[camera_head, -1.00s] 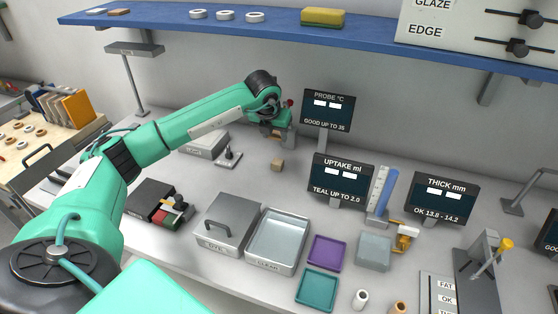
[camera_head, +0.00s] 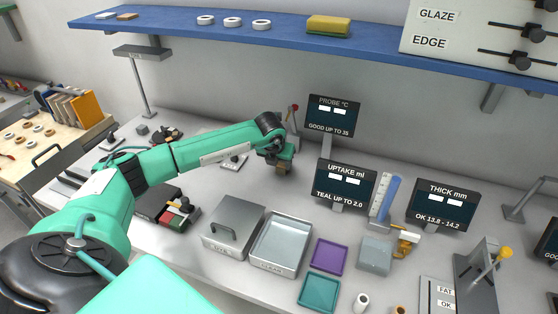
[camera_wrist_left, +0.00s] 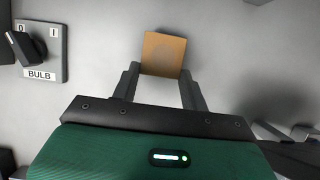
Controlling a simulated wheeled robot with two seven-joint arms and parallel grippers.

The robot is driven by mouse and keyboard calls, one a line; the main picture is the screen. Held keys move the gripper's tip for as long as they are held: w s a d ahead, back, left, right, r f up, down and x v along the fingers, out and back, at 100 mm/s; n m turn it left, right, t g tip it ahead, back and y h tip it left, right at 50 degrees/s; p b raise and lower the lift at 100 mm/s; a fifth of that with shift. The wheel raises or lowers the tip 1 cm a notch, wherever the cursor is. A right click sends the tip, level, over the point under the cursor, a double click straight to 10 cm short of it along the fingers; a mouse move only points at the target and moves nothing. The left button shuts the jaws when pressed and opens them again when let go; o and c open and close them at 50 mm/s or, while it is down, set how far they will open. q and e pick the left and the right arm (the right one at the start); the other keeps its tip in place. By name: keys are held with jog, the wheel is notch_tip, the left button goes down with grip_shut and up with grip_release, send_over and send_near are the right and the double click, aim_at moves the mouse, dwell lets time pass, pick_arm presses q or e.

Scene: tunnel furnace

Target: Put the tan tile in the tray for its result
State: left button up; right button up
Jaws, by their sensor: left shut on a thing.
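The tan tile (camera_head: 283,169) is between the fingertips of my left gripper (camera_head: 281,160), low over the bench in front of the probe display. In the left wrist view the tan tile (camera_wrist_left: 163,54) shows as a flat square with a faint round mark, and the two fingers of my left gripper (camera_wrist_left: 160,75) close on its near part. I cannot tell whether it touches the bench. A purple tray (camera_head: 329,255) and a teal tray (camera_head: 319,292) lie empty at the front middle of the bench. My right gripper is not in view.
A lidded grey box (camera_head: 233,225) and an open dish marked CLEAR (camera_head: 280,245) stand left of the trays. The uptake display (camera_head: 345,183), blue gauge (camera_head: 384,200) and thickness display (camera_head: 443,205) stand behind. A BULB switch plate (camera_wrist_left: 40,50) is near the tile.

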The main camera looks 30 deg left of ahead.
pick_arm(q)
jog(key=shift+f+b, duration=0.45)
jog(key=shift+b, duration=0.05)
jog(key=o, duration=1.1)
jog(key=shift+r, duration=0.1)
jog(key=shift+c, duration=0.2)
